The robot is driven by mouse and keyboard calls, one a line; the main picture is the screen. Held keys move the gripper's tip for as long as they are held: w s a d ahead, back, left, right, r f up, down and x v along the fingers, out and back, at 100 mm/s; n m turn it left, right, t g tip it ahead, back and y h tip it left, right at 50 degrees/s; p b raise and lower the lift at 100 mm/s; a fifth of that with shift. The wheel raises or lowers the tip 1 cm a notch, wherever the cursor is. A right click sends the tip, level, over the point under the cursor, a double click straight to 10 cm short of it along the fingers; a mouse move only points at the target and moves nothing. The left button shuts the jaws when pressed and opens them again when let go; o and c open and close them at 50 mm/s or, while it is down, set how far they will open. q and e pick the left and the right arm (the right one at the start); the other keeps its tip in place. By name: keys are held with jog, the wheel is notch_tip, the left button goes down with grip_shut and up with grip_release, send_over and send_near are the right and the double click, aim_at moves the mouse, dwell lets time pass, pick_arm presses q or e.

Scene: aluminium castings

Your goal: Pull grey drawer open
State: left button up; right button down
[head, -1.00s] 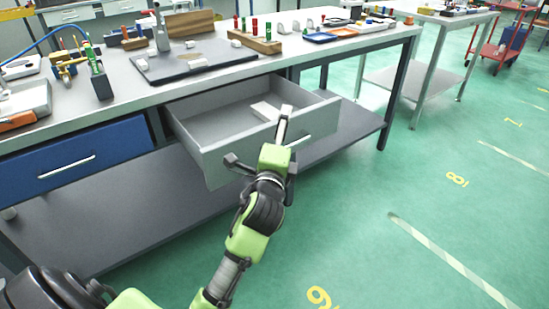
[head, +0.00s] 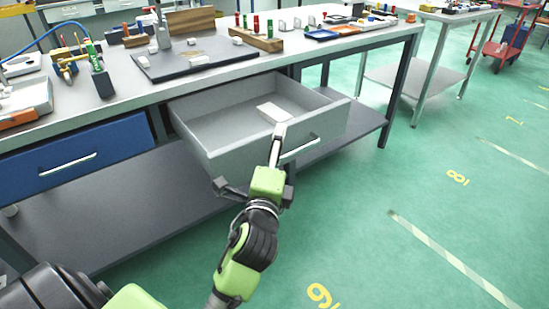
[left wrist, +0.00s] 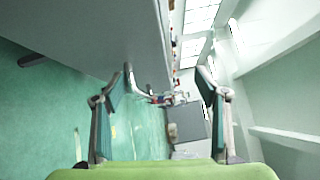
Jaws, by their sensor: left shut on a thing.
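The grey drawer (head: 230,152) is pulled well out from under the workbench. It shows its open inside, with a small white block (head: 272,111) lying in it. Its bar handle (head: 301,149) is on the front panel, partly hidden by my left gripper. My left gripper (head: 262,160), black and green, is at the drawer front and shut on the handle. In the left wrist view, the two fingers (left wrist: 165,80) stand on both sides of the picture, with the grey drawer front (left wrist: 90,30) at the upper left. My right gripper is not in view.
A closed blue drawer (head: 75,160) is left of the grey one. The workbench top (head: 130,110) carries tools, blocks and a dark plate. A lower shelf (head: 110,215) runs underneath. Green floor in front is clear. A second table (head: 450,17) and a red cart (head: 495,50) stand behind right.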

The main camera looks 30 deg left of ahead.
pick_arm(q)
jog(key=shift+s+d+r+t, duration=0.2)
jog(key=shift+s+r, duration=0.25)
jog(key=shift+r, duration=0.15)
jog(key=shift+s+d+r+t, duration=0.1)
jog(key=shift+s+d+r, duration=0.05)
jog(key=shift+s+r, duration=0.35)
jog(key=shift+s+d+r, duration=0.15)
jog(key=shift+s+d, duration=0.3)
jog(key=shift+s, duration=0.35)
jog(key=c, duration=0.7)
jog(key=shift+s+d+f+b, duration=0.3)
jog(key=shift+s+f, duration=0.1)
jog(key=shift+s, duration=0.2)
